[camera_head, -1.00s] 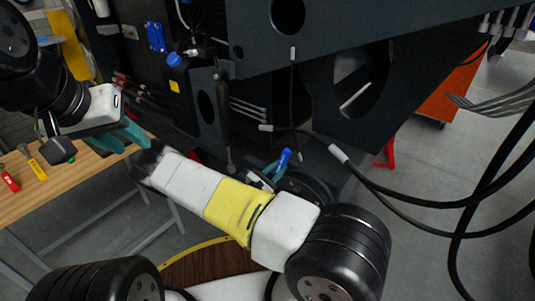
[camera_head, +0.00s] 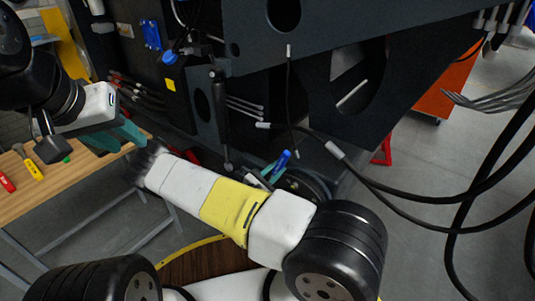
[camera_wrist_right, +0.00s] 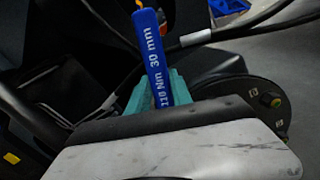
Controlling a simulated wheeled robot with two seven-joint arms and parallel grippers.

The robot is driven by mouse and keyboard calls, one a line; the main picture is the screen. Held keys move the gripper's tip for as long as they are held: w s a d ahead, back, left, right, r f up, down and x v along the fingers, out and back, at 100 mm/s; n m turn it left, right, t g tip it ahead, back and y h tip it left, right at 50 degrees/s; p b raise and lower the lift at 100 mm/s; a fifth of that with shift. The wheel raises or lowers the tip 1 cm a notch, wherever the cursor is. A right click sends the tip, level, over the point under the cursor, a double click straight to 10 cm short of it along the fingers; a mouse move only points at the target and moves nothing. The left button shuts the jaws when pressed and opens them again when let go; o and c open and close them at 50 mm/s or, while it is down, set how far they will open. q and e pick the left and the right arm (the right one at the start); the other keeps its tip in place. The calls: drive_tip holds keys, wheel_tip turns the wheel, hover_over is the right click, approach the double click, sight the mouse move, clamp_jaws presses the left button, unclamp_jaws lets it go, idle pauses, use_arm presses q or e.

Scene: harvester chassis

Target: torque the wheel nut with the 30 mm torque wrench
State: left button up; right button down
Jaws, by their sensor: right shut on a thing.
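The blue 30 mm torque wrench (camera_wrist_right: 160,68), marked "110 Nm 30 mm", is in my right gripper (camera_wrist_right: 163,92), whose teal fingers are shut on it. In the head view the blue handle (camera_head: 283,160) stands up tilted beside the dark wheel hub (camera_head: 308,186). In the right wrist view the round hub (camera_wrist_right: 268,85) lies to the right of the wrench and carries nuts, one of them yellowish (camera_wrist_right: 271,99). The wrench's lower end is hidden behind my gripper, so I cannot tell whether it is on a nut. My left gripper (camera_head: 118,138) is open and empty over the workbench.
The wooden workbench (camera_head: 65,185) at the left holds a yellow-handled tool (camera_head: 32,166) and a red one (camera_head: 6,182). The dark chassis (camera_head: 350,40) overhangs the hub. Black hoses (camera_head: 400,195) loop across the right. A red stand (camera_head: 383,150) is behind them.

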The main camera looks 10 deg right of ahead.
drive_tip(key=v, duration=1)
drive_tip(key=shift+s+a+r, duration=0.25)
drive_tip(key=shift+a+r, duration=0.05)
drive_tip(key=shift+r, duration=0.2)
idle(1.1)
